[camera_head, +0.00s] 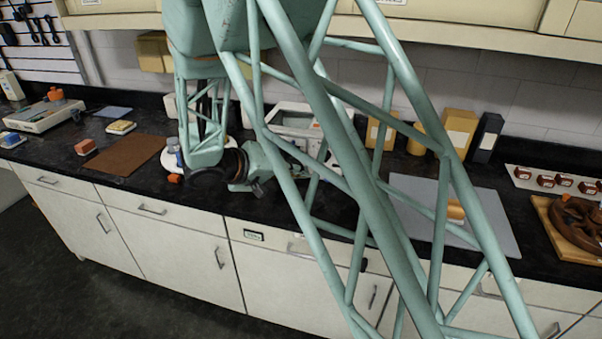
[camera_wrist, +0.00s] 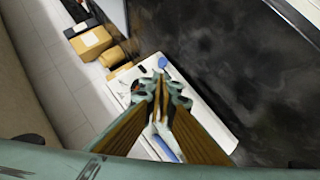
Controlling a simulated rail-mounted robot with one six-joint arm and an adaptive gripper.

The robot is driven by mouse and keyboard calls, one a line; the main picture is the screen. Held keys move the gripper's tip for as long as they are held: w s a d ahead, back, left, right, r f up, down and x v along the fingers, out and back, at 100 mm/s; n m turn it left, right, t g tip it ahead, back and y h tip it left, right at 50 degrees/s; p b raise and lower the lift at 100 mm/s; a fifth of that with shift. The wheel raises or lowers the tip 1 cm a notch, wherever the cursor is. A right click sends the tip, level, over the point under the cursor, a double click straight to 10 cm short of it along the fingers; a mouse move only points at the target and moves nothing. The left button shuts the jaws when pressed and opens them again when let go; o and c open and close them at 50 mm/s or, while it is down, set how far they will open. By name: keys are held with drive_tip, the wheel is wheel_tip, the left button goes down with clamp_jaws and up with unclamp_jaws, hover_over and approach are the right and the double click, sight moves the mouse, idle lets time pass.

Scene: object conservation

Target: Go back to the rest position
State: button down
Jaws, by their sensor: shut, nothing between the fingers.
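My gripper (camera_wrist: 160,84) is shut and empty in the wrist view, its two fingers meeting near the middle of the picture. Beyond the fingertips lies a white tray (camera_wrist: 215,128) with a blue-handled tool (camera_wrist: 168,68) and other small tools on it. I cannot tell the height between fingertips and tray. In the head view my arm's end hangs over the black counter near its front edge, left of the middle.
Boxes stand along the tiled wall, including a black one (camera_head: 487,138) and a yellow one (camera_head: 458,130). A grey mat (camera_head: 490,228) lies to the right, a brown mat (camera_head: 130,156) to the left. A wooden board with a dark wheel (camera_head: 578,220) is far right. Cabinets overhang the counter.

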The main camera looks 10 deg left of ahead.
drive_tip(key=s+d+r+m+g, duration=0.1)
drive_tip(key=s+d+r+g, duration=0.1)
drive_tip(key=s+d+r, duration=0.65)
drive_tip(key=s+d+r+m+g+y, duration=0.1)
drive_tip(key=s+d+r+g, duration=0.2)
drive_tip(key=d, duration=1)
drive_tip(key=s+d+r+g, duration=0.1)
drive_tip(key=s+d+r, duration=0.4)
drive_tip(key=d+r, duration=0.4)
drive_tip(key=s+r+y, duration=0.1)
drive_tip(key=s+y, duration=0.2)
drive_tip(key=s, duration=1.3)
drive_tip(key=s+r+t+y, duration=0.1)
drive_tip(key=s+y, duration=0.3)
drive_tip(key=s, duration=1.2)
drive_tip(key=shift+s+a+r+m, duration=0.2)
drive_tip(key=shift+a+r+m, duration=0.1)
drive_tip(key=shift+r, duration=0.25)
idle(1.2)
